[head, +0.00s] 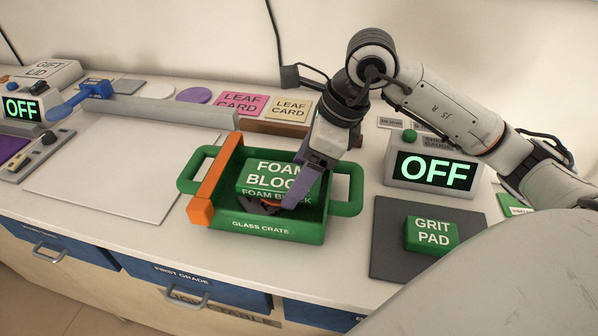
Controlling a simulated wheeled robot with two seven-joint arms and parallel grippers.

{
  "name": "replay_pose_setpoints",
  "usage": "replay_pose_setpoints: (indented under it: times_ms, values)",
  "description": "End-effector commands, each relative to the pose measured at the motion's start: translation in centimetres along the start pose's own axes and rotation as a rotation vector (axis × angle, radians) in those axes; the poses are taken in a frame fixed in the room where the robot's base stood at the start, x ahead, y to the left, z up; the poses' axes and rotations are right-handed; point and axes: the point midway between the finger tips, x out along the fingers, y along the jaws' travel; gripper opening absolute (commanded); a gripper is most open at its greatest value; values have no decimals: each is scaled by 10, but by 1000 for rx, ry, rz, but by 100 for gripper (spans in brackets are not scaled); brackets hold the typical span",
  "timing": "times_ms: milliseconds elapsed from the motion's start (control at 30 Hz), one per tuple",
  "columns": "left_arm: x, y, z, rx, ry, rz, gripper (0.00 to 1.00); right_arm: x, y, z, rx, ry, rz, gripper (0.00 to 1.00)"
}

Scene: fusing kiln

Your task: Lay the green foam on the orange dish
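The green foam block (265,178) is inside the green glass crate (279,232), in the crate's middle. My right gripper (296,190) reaches down from above into the crate. One purple-grey finger overlaps the right end of the block. A small patch of orange and dark (268,206) shows low in the crate under the block's front edge. It may be part of the orange dish, mostly covered by the block. My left gripper is not in view.
An orange bar (215,180) lies across the crate's left side. A green grit pad (431,233) lies on a dark mat (387,247) at the right, below an OFF display box (435,172). A white board (110,170) at the left is clear. Cards line the back.

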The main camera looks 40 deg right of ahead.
Motion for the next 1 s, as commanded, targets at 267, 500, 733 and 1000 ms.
replay_pose_setpoints:
  times_ms: [267, 500, 733, 1000]
  values:
    - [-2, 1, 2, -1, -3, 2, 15, 0, 0, 0, 0, 0, 1, 76]
    - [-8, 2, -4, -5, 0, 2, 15, -18, -1, 4, -1, 0, -3, 76]
    - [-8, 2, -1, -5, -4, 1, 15, -70, -1, 4, -1, -2, -7, 76]
    - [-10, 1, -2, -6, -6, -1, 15, -117, -1, 4, 0, -1, -3, 76]
